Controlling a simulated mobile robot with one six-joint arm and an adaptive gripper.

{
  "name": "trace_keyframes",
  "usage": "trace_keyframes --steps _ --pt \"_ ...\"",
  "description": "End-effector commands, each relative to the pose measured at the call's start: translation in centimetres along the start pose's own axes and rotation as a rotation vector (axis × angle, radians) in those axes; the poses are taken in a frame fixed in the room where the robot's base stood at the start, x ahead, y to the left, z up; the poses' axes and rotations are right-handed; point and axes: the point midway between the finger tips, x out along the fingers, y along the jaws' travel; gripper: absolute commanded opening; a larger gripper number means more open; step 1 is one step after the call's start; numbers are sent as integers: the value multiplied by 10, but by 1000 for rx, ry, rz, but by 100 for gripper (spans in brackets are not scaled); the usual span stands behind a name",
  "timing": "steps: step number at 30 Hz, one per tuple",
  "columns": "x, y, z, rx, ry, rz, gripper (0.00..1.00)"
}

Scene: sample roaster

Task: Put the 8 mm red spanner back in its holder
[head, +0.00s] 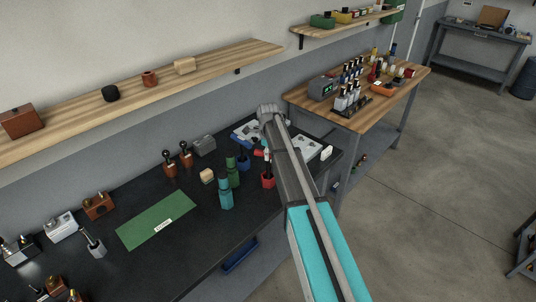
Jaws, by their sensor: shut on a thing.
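My arm reaches from the lower right up over the dark bench, ending in a grey joint near the back. My gripper cannot be made out; the arm hides what lies behind it. I cannot pick out the 8 mm red spanner. A small red cup-like holder (268,180) stands on the bench just left of my arm, with a thin pale upright piece above it. I cannot tell whether it is the spanner's holder. A blue holder (243,164) stands to its left.
A teal bottle-like item (226,196) and a green one (232,174) stand left of the red holder. A green mat (150,226) lies on the bench. A wooden table (392,101) with several bottles stands at the right. A wooden shelf (215,62) hangs above.

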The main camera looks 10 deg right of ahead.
Motion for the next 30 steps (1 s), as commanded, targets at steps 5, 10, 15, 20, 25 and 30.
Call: trace_keyframes --steps 5,10,15,20,25,30 --pt "5 0 1 -1 0 0 0" --pt "8 0 1 -1 0 0 0" --pt "12 0 1 -1 0 0 0" --pt "15 0 1 -1 0 0 0" --pt "14 0 1 -1 0 0 64" --pt "14 0 1 -1 0 0 80"
